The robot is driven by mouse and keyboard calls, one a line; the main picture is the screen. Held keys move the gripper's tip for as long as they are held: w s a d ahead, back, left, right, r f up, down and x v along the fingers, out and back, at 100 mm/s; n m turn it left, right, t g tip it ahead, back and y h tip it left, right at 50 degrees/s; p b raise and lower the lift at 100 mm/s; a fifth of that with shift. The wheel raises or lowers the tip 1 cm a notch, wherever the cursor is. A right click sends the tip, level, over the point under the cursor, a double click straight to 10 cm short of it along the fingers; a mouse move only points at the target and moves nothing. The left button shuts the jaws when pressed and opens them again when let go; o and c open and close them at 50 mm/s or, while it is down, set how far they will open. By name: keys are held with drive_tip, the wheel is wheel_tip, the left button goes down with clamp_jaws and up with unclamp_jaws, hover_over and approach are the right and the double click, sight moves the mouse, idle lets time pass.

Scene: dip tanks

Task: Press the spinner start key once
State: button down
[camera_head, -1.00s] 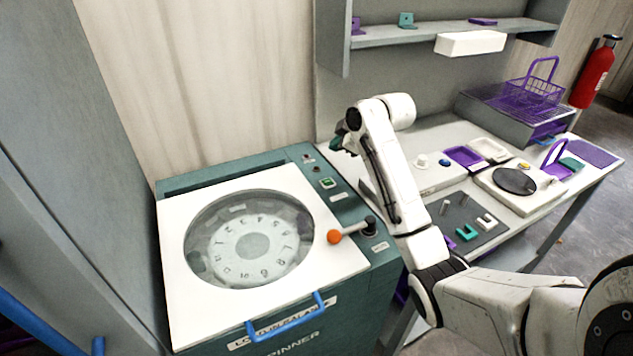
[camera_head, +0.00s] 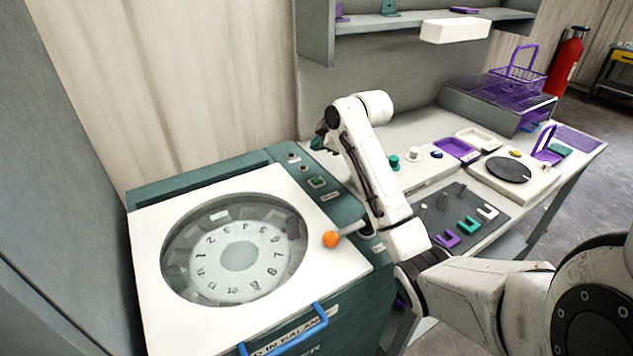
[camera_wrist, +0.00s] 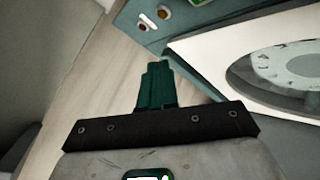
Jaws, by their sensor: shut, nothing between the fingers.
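The spinner (camera_head: 150,240) is a teal cabinet with a white lid that lies closed, with a round window over a numbered dial (camera_head: 238,256). On its right-hand panel is a square green-lit key (camera_head: 317,182), with a round button (camera_head: 303,168) and a small red one (camera_head: 291,157) behind it. The green key also shows in the wrist view (camera_wrist: 263,62), to the right of the fingers. My gripper (camera_head: 318,143) is shut and empty, just beyond the panel's back end and apart from the key. Its teal fingers fill the centre of the wrist view (camera_wrist: 154,85).
A blue handle (camera_head: 290,335) is on the lid's front. The worktable (camera_head: 420,185) to the right holds trays and fixtures. A shelf (camera_head: 400,24) hangs behind.

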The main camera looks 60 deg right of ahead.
drive_tip(key=b, duration=0.6)
hover_over(319, 182)
wheel_tip(319, 182, down, 6)
drive_tip(key=shift+f, duration=1.25)
idle(0.6)
drive_tip(key=shift+f, duration=0.4)
